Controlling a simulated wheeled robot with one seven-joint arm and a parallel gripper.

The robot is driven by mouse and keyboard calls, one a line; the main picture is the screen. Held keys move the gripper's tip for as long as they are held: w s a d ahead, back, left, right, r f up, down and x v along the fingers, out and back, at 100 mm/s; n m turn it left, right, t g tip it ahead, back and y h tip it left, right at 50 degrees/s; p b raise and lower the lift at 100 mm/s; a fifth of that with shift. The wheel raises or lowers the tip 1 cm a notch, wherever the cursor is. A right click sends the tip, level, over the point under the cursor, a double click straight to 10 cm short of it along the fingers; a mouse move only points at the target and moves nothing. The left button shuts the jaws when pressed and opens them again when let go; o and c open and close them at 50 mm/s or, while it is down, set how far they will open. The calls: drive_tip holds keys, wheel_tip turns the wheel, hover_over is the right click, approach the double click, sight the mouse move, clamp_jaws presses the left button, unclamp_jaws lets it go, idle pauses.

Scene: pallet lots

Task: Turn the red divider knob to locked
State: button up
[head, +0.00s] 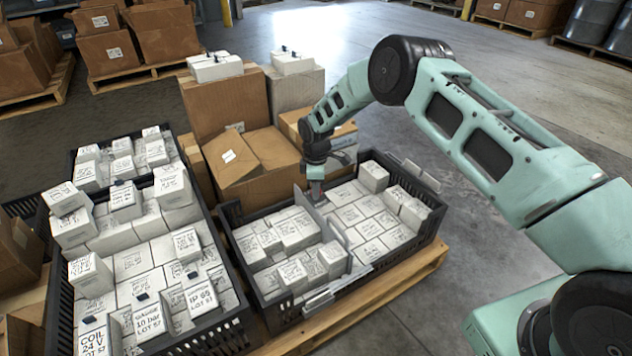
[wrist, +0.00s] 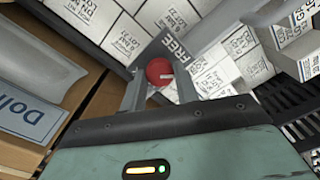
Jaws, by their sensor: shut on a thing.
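The red divider knob (wrist: 159,71) is round, with a pale pointer mark toward the right of the wrist view. My gripper (wrist: 161,80) has a finger on each side of it and is shut on it. A label reading FREE (wrist: 174,43) is beside the knob on the grey divider (wrist: 214,32). In the head view my gripper (head: 316,188) reaches down to the far end of the divider (head: 346,238), inside the right black crate (head: 441,212).
White labelled boxes (head: 292,232) fill both sides of the divider. The left black crate (head: 222,338) is heaped with more boxes. Brown cartons (head: 262,150) stand close behind my gripper.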

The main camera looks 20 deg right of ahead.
drive_tip(key=m+p, duration=0.2)
drive_tip(key=m, duration=0.3)
drive_tip(key=shift+r+m, duration=0.1)
drive_tip(key=shift+m, duration=0.3)
drive_tip(key=m+p, duration=0.1)
drive_tip(key=m, duration=0.9)
drive_tip(key=shift+m, duration=0.4)
drive_tip(key=m, duration=0.4)
drive_tip(key=shift+m, duration=0.4)
drive_tip(key=o, duration=1)
drive_tip(key=shift+c, duration=0.2)
wheel_tip(320, 180, up, 17)
drive_tip(key=p, duration=0.5)
drive_tip(key=shift+r+p, duration=0.15)
drive_tip(key=shift+p, duration=0.15)
